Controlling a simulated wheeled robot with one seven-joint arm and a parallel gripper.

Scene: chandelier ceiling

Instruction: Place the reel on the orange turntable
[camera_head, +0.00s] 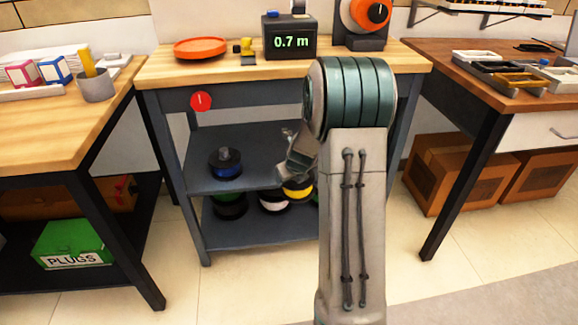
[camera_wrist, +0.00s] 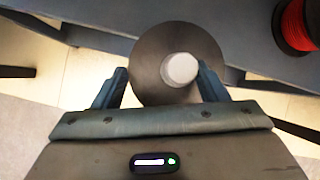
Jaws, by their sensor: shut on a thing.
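My gripper (camera_wrist: 162,78) is shut on a reel (camera_wrist: 150,65), seen in the wrist view between its two fingers. The reel has a round dark grey flange and a pale hub facing the camera. In the head view the held reel cannot be made out, as my arm covers much of that area. The orange turntable (camera_head: 201,47) is a flat round disc on the left part of the workbench top, empty, well above and left of my wrist.
A blue-wound reel (camera_head: 226,163) stands on the bench's middle shelf (camera_head: 255,178); several more lie lower. A red reel (camera_wrist: 297,22) shows in the wrist view. Beside the turntable are a small yellow item (camera_head: 246,46) and a 0.7 m display (camera_head: 290,40).

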